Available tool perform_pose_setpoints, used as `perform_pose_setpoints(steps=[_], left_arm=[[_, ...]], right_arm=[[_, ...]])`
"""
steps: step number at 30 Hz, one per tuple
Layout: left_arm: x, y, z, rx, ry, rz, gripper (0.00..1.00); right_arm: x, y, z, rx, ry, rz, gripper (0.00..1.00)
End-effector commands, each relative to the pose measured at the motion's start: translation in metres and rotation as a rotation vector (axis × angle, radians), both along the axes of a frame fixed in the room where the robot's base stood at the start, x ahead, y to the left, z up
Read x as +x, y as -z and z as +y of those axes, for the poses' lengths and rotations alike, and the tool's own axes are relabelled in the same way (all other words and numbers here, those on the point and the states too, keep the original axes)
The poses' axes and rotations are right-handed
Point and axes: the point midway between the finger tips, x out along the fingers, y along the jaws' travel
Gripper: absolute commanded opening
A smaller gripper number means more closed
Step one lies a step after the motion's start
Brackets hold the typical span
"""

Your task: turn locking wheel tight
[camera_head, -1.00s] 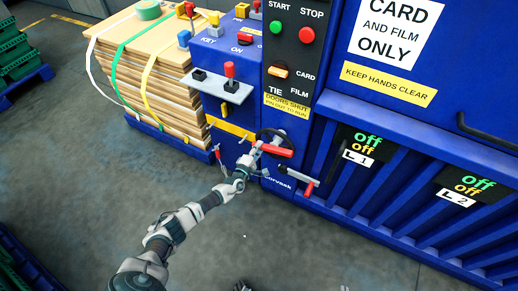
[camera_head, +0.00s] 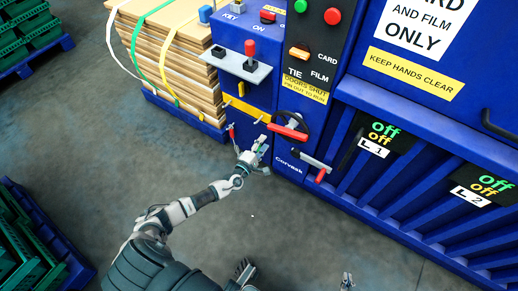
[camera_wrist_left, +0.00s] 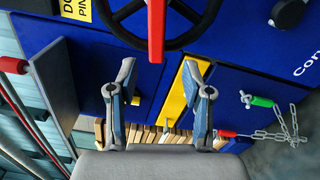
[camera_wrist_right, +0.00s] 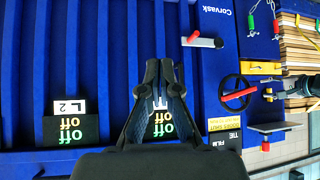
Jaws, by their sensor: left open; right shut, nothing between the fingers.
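The locking wheel (camera_head: 305,120) is a black ring with a red handle bar (camera_head: 288,131) on the blue machine's front. My left gripper (camera_head: 263,144) is open and empty, just below and left of the bar, apart from it. In the left wrist view the wheel (camera_wrist_left: 198,28) and the red bar (camera_wrist_left: 156,30) are at the top, beyond the spread fingers (camera_wrist_left: 160,72). My right gripper (camera_wrist_right: 158,68) is shut and empty in front of the ribbed blue door. The right wrist view also shows the wheel (camera_wrist_right: 224,86), to the right of that gripper.
A red-tipped lever (camera_head: 318,172) sticks out right of the wheel. A yellow bar (camera_head: 247,110) and a grey shelf with a red knob (camera_head: 241,64) are left and above. Strapped cardboard (camera_head: 172,60) stands at the left. The floor (camera_head: 130,170) between is clear.

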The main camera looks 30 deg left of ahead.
Motion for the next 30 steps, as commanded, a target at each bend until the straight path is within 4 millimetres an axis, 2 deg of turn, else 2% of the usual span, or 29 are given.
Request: perform_pose_setpoints(steps=[3, 7, 25, 28, 30], left_arm=[[-0.02, 0.001, 0.001, -0.001, 0.0, 0.002, 0.5], [-0.031, 0.001, 0.001, 0.0, 0.0, 0.001, 0.5], [-0.034, 0.001, 0.001, -0.009, -0.002, 0.003, 0.5], [-0.039, 0.005, 0.003, -0.137, -0.035, 0.026, 0.5], [-0.05, 0.015, 0.006, -0.365, -0.097, 0.062, 0.5]], right_arm=[[0.0, 0.0, 0.0, 0.0, 0.0, 0.0, 0.0], [0.0, 0.0, 0.0, 0.0, 0.0, 0.0, 0.0], [0.001, 0.001, 0.0, 0.0, 0.0, 0.002, 0.0], [0.0, 0.007, 0.0, -0.005, 0.001, 0.02, 0.0], [-0.002, 0.021, -0.001, -0.014, 0.001, 0.054, 0.0]])
